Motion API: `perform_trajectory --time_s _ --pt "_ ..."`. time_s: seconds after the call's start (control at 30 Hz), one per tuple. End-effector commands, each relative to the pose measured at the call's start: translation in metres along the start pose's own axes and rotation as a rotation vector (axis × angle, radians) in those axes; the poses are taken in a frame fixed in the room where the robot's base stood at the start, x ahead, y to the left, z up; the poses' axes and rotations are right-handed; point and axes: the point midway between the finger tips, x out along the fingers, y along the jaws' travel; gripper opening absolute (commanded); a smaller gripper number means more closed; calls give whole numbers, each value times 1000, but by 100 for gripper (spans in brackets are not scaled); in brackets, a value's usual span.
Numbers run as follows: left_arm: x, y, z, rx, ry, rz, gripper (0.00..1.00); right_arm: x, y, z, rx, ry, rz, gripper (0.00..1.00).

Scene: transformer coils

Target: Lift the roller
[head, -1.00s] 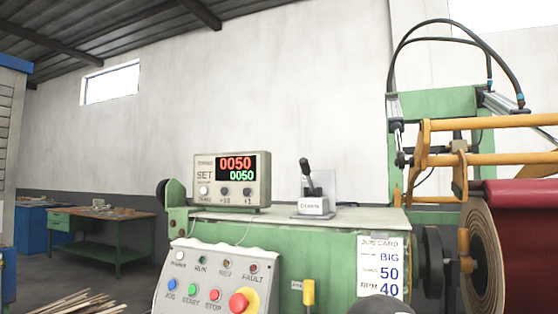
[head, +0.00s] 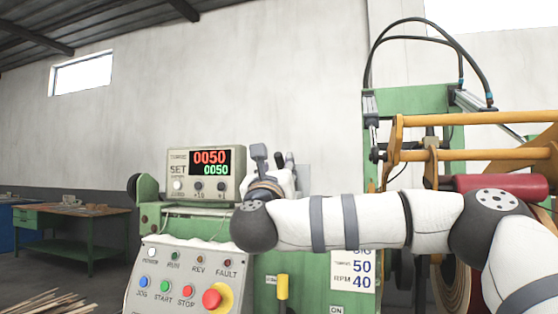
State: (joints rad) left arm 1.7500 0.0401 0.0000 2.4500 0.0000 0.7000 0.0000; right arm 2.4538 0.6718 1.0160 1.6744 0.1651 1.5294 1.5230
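The red roller (head: 505,184) shows at the right below the yellow frame (head: 470,119); my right arm covers its underside. My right arm reaches across from the right. My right gripper (head: 273,160) is at the small black-handled lever on top of the green machine (head: 150,225). Dark finger parts stand up around the lever's place, and the lever itself is mostly hidden, so I cannot tell whether they are closed on it. My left gripper is out of view.
The control box (head: 202,174) reading 0050 stands just left of the gripper. The sloped button panel (head: 182,280) is below. A yellow-capped post (head: 282,287) and job card (head: 362,268) are under my arm. A workbench (head: 75,212) stands far left.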

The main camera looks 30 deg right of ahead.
Motion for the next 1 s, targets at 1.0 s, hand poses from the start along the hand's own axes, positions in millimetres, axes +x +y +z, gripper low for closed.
perform_trajectory --time_s 1.0 --pt "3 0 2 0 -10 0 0 59 2 0 -4 1 5 0"
